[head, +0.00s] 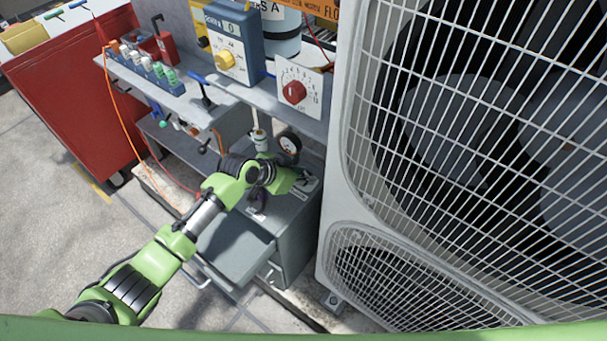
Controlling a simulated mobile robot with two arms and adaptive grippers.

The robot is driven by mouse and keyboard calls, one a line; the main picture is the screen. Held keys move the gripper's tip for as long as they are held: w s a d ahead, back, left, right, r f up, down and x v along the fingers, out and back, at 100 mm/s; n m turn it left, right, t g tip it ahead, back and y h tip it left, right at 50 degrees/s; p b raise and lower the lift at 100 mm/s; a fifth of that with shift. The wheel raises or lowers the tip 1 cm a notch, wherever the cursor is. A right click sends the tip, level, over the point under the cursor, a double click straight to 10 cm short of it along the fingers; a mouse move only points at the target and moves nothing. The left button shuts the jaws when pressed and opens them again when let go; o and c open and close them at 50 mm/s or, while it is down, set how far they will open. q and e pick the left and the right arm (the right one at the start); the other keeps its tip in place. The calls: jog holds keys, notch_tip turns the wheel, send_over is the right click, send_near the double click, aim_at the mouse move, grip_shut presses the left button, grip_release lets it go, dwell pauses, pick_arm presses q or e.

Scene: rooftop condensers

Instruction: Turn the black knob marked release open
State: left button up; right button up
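My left arm reaches in from the lower left to the top of a grey cabinet (296,225). My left gripper (299,180) is at that cabinet top, just below a round pressure gauge (289,143). Its fingers are small and dark here, so I cannot tell whether they are open or shut, or whether they touch anything. A white label (309,184) shows beside the fingertips. I cannot make out a black knob marked release; the gripper and wrist cover part of the cabinet top. My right gripper is out of view.
A drawer (232,250) stands open below my forearm. A large caged fan unit (345,190) rises close on the right. Above is a grey shelf with a red knob (294,93) on a white dial plate and a blue meter (240,40). A red cabinet (75,95) stands left.

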pick_arm(q)
jog(key=shift+s+d+r+n+t+y+p, duration=0.15)
jog(key=shift+n+t+y+p, duration=0.25)
jog(key=shift+n+p, duration=0.75)
jog(key=shift+d+r+n+t+y+p, duration=0.15)
jog(key=shift+n+t+y+p, duration=0.3)
jog(key=shift+p, duration=1.4)
jog(key=shift+f+n+t+y+p, duration=0.25)
jog(key=shift+n+y+p, duration=0.35)
jog(key=shift+n, duration=0.2)
jog(key=shift+a, duration=0.1)
jog(key=o, duration=1.1)
jog(key=v, duration=1.2)
